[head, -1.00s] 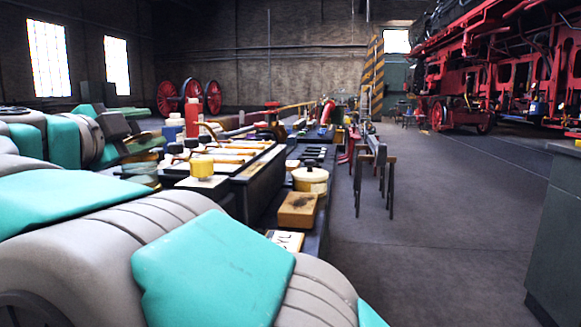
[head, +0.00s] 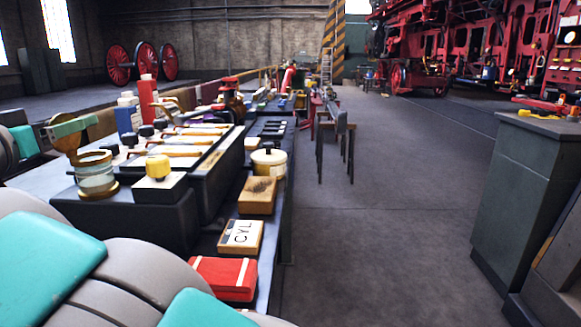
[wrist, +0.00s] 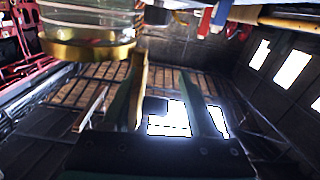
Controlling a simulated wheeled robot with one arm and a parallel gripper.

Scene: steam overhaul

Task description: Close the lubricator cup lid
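The lubricator cup (head: 96,178) is a glass cylinder with brass rim and base, on a dark box at left in the head view. Its round brass lid (head: 66,140) stands raised at the cup's left side, open. The wrist view shows the cup (wrist: 90,22) at upper left and the lid nearly edge-on (wrist: 143,88). My gripper (wrist: 165,80) has its two dark green fingers apart, the lid close beside the inner side of the left one. Whether they touch is unclear. In the head view, a green finger crosses in front of the lid's upper part.
Close right of the cup stands a yellow-topped knob (head: 158,166), with several dark-capped items and wooden-handled tools behind. A CYL box (head: 241,236) and a red box (head: 224,277) lie on the bench nearer me. The floor to the right (head: 390,220) is clear up to a grey cabinet (head: 520,190).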

